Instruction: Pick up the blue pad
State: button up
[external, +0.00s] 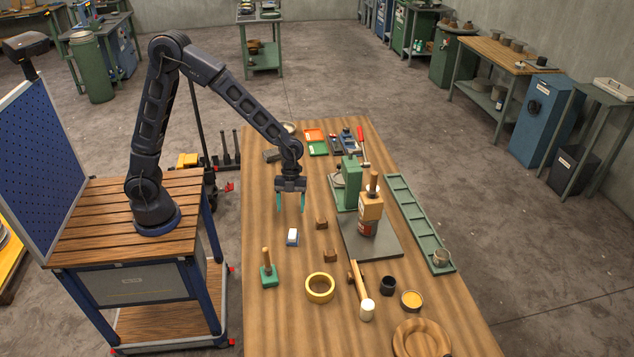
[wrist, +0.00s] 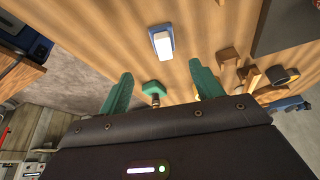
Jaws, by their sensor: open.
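A small block with a white top and blue sides (external: 292,237) lies on the wooden table below my gripper; it is the clearest blue pad-like thing within reach. In the wrist view the block (wrist: 162,42) lies beyond my fingertips, roughly centred between them. My gripper (external: 290,207) points down with its green fingers apart and nothing between them. The gripper (wrist: 161,75) also shows open in the wrist view. The block is apart from both fingers.
A green-based stamp (external: 268,275), yellow ring (external: 320,288) and brown blocks (external: 321,223) stand around the block. A green press (external: 350,185) and grey plate (external: 385,243) are to the right. Orange (external: 314,134) and green (external: 318,149) flat pieces lie at the back. Bare wood surrounds the block.

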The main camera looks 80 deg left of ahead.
aim_at(293, 232)
jog(key=x, duration=0.5)
jog(key=shift+d+f, duration=0.2)
jog(key=shift+f, duration=0.2)
jog(key=shift+w+x, duration=0.2)
jog(key=shift+x, duration=2.4)
jog(key=shift+w+d, duration=0.1)
jog(key=shift+d, duration=0.05)
jog(key=shift+c, duration=0.4)
jog(key=shift+r, duration=0.1)
jog(key=c, duration=1)
